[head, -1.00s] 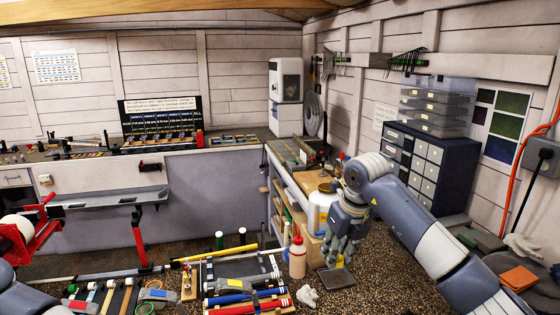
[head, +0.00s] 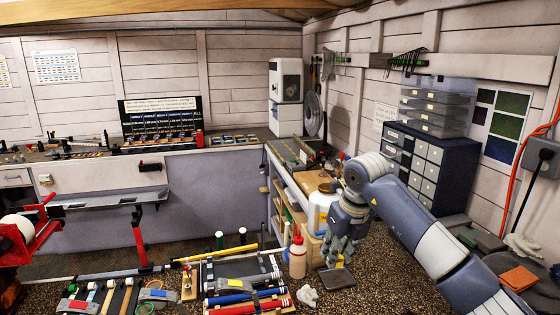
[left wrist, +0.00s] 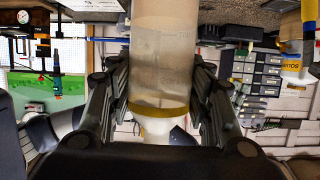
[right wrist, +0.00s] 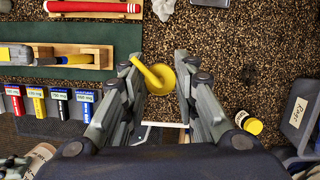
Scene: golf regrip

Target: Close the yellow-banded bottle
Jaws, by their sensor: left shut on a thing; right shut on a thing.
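In the left wrist view, my left gripper (left wrist: 160,100) is shut on the yellow-banded bottle (left wrist: 163,50). The bottle has a translucent, cloudy body, a yellow band and a pale tapered part beyond the band. Its far end is cut off by the frame. In the right wrist view, my right gripper (right wrist: 157,65) is shut on a yellow cap (right wrist: 162,78) with a round disc and a thin stem.
A red-tipped squeeze bottle (head: 297,257) stands left of my right gripper. A white jug (head: 321,208) stands behind it. A dark tray (head: 336,281) lies below. A rack of coloured grips (head: 246,296) lies to the left, and a crumpled white rag (head: 308,297) lies nearby.

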